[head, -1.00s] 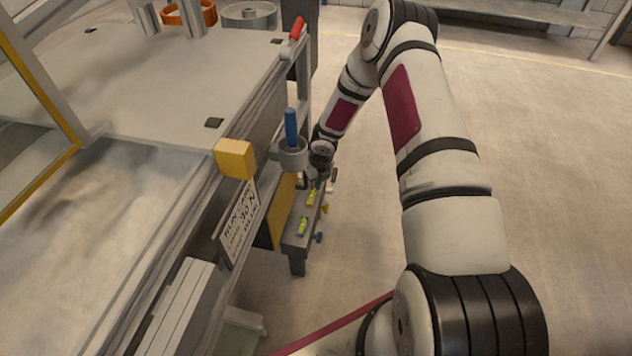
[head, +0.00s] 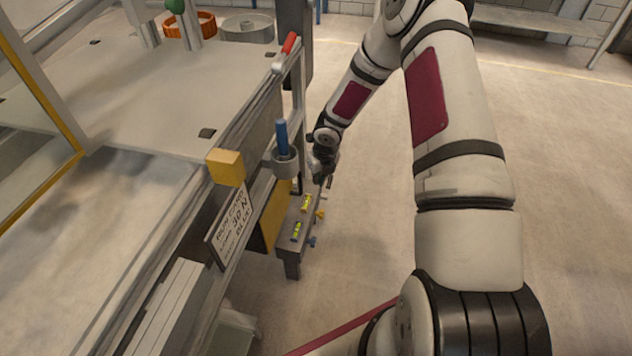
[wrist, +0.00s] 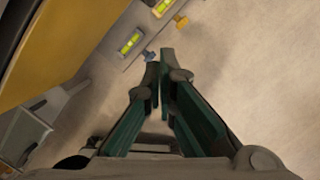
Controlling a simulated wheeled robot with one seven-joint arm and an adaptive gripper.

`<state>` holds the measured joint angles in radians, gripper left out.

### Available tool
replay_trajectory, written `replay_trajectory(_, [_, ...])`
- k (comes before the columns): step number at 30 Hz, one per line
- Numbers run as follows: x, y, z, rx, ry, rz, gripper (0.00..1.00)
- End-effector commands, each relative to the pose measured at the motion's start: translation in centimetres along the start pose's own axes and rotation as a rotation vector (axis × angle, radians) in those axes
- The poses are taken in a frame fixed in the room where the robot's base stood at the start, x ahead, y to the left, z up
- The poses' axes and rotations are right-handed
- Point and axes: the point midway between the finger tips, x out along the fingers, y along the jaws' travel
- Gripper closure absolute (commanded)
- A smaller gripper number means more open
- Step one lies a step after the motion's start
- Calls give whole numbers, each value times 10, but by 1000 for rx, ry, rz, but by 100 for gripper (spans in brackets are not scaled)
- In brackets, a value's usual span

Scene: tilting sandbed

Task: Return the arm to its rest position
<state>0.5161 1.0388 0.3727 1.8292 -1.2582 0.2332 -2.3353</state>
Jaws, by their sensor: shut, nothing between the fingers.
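My arm reaches forward and bends down beside the sandbed machine in the head view. My gripper (head: 321,176) hangs pointing down near a small grey ledge (head: 291,250) on the machine's side, partly hidden by my own wrist. In the wrist view my gripper (wrist: 160,60) has its two green-sided fingers close together at the tips, with nothing between them. The ledge shows at the top of the wrist view (wrist: 118,62), beyond the fingertips and apart from them.
The ledge carries yellow-green spirit levels (head: 306,203) and small blue and yellow knobs (head: 320,214). A yellow block (head: 226,167), a blue-handled tool in a grey cup (head: 285,161) and a red-handled lever (head: 288,44) line the machine's edge. Floor to the right is clear.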

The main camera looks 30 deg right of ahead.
Motion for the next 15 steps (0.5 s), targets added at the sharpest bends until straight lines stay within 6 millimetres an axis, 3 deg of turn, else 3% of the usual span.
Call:
replay_trajectory(10, [-15,-2,2,30,0,-16,100])
replay_trajectory(13, [-40,-9,8,120,0,-62,100])
replay_trajectory(15, [-67,-16,11,220,-3,-111,100])
